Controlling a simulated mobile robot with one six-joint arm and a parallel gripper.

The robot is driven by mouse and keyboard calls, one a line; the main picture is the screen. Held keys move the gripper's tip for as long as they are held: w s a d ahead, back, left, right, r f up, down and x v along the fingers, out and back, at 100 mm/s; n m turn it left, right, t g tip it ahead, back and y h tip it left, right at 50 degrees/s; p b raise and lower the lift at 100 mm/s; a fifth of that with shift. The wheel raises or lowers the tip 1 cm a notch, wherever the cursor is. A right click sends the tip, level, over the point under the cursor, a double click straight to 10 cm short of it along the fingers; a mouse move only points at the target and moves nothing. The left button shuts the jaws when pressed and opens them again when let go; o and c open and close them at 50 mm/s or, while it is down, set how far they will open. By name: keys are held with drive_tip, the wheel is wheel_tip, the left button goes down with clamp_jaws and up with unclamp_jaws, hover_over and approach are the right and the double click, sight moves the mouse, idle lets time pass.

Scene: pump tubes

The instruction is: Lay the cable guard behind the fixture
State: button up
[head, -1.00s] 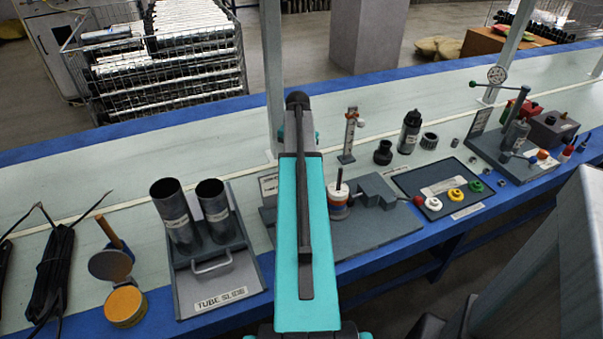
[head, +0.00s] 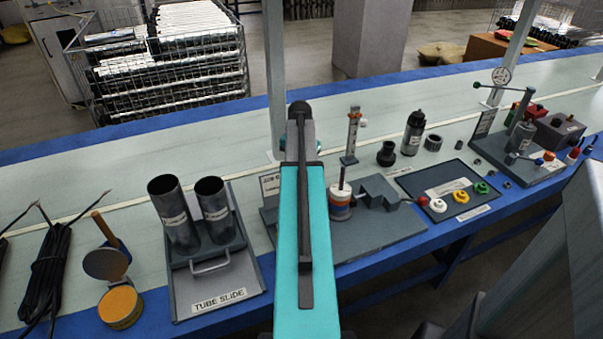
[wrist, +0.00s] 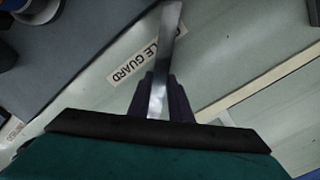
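A thin, shiny metal strip, which I take to be the cable guard (wrist: 168,45), runs up from between the dark fingers of my gripper (wrist: 161,98) in the wrist view. The fingers are closed on it. Below its far end lies a label ending in "LE GUARD" (wrist: 147,52) on the pale bench. The fixture's grey base plate (wrist: 75,55) is at the upper left there. My teal arm hides the plate's left part, my gripper and the strip.
Left of my arm stands the tube slide (head: 218,280) with two upright metal tubes. A slim upright post (head: 351,140) stands behind the fixture. The pale bench strip (head: 120,150) at the back is mostly clear.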

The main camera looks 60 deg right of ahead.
drive_tip(key=o, duration=0.4)
drive_tip(key=shift+r, duration=0.1)
wheel_tip(320, 180, up, 12)
drive_tip(key=shift+r+p, duration=0.1)
drive_tip(key=shift+p, duration=0.35)
idle(1.0)
